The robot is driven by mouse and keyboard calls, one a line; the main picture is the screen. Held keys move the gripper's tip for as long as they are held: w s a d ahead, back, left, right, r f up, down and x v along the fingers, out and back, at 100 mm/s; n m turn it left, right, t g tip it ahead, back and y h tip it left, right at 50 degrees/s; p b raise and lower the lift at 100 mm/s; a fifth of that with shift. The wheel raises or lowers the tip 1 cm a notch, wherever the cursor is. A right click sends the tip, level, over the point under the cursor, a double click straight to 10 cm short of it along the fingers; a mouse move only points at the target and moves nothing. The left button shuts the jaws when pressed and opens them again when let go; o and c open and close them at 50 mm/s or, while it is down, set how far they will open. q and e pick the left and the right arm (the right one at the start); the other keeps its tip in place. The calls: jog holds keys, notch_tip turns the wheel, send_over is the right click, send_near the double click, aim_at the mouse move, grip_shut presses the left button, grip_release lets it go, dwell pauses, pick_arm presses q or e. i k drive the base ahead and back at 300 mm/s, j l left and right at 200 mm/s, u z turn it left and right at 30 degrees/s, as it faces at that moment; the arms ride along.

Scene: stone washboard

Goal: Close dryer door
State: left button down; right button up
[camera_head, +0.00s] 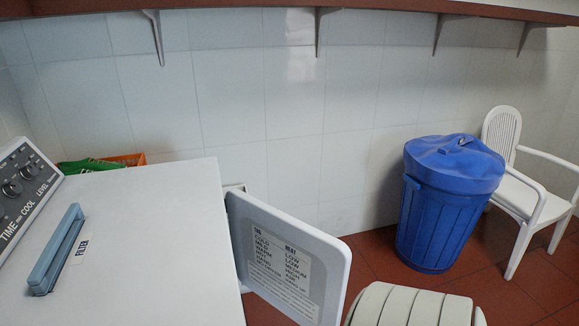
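The dryer (150,240) is a white box at the left, seen from above, with a control panel (22,185) of knobs at its left edge. A blue-grey filter handle (57,250) lies on its top. The dryer door (330,262) stands open, swung out from the dryer's right side, with a printed label on the face I see. The dryer's opening is hidden from this angle. Neither of my grippers is in view.
A blue lidded bin (445,205) stands on the red tiled floor, with a white chair (525,185) to its right. A white slatted object (412,305) is at the bottom, close to the door. A shelf (400,8) runs along the wall above.

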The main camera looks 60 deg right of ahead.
aim_at(302, 270)
jog(key=l+u, duration=0.1)
jog(key=l, duration=0.95)
jog(key=k+l+u, duration=0.15)
jog(key=l, duration=0.95)
jog(key=l+u, duration=0.15)
jog(key=l, duration=0.35)
jog(key=k+l, duration=0.15)
jog(key=l, duration=0.35)
jog(key=l+u, duration=0.15)
jog(key=l, duration=0.4)
jog(key=k+l, duration=0.2)
jog(key=l, duration=0.3)
jog(key=i+u, duration=0.05)
